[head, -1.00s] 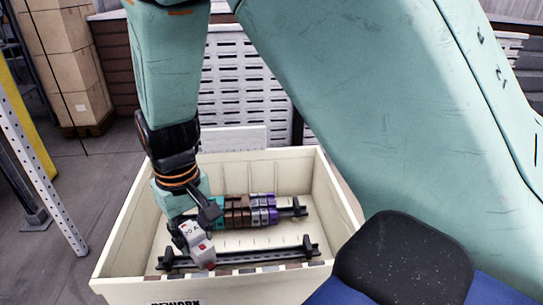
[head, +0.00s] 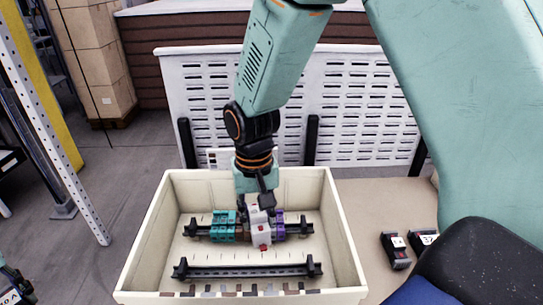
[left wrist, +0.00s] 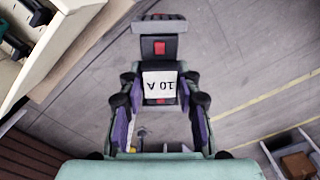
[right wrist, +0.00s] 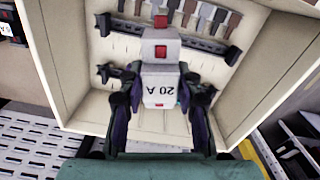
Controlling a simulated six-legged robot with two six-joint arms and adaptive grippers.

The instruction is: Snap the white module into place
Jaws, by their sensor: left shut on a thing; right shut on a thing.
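The white module (head: 260,232), marked 20 A with a red button, is in my right gripper (head: 258,204). My left gripper (left wrist: 160,108) is shut on a dark module (left wrist: 160,50) with a white 10 A label, outside the crate over the floor.
The cream crate (head: 150,225) holds the back rail and an empty front rail (head: 245,271). Two dark modules (head: 396,250) lie right of the crate. A white slotted panel (head: 350,110) stands behind. A perforated post (head: 50,125) stands at left.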

